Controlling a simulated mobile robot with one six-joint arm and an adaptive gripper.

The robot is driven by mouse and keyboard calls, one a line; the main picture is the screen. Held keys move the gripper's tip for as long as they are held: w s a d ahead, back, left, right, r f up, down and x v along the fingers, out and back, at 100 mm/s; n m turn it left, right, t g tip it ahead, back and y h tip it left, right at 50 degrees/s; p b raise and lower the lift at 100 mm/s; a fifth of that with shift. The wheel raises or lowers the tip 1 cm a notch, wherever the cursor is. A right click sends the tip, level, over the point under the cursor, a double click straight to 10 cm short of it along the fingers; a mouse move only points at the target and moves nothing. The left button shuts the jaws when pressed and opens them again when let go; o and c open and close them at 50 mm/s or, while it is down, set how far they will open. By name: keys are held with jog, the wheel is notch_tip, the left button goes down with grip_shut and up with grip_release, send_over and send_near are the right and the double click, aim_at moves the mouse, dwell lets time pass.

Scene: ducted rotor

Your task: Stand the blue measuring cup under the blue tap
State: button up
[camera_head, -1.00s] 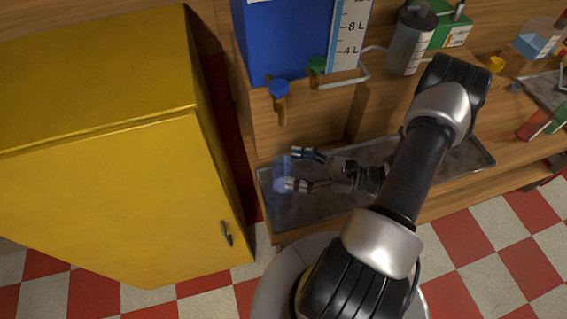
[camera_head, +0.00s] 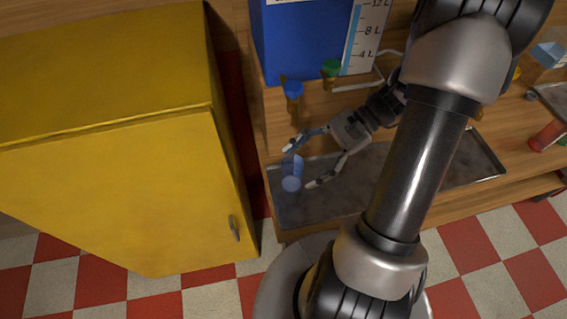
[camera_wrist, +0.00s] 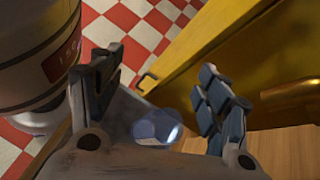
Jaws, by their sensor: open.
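The blue measuring cup (camera_head: 292,177) is translucent and stands upright on the grey metal tray, near its left end. In the wrist view the cup (camera_wrist: 157,127) shows low between the two fingers. The blue tap (camera_head: 293,90) sticks out from the blue tank above, roughly over the cup in the head view. I cannot tell if a finger touches the cup.
A green tap (camera_head: 331,68) sits right of the blue one on the blue tank (camera_head: 305,42). The grey tray (camera_head: 335,203) has bare room to the right. A yellow cabinet (camera_head: 120,190) stands close on the left. A red tube (camera_head: 547,136) lies far right.

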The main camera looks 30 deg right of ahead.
jog(key=s+a+r+n+t+h, duration=0.1)
jog(key=s+a+r+n+h, duration=0.2)
jog(key=r+n+h, duration=0.3)
jog(key=s+a+r+n+t+h, duration=0.2)
jog(key=a+r+n+h, duration=0.3)
jog(key=r+n, duration=0.3)
jog(key=shift+s+a+r+n+t+h, duration=0.3)
jog(key=shift+s+a+r+n+h, duration=0.1)
jog(key=shift+s+a+n, duration=0.35)
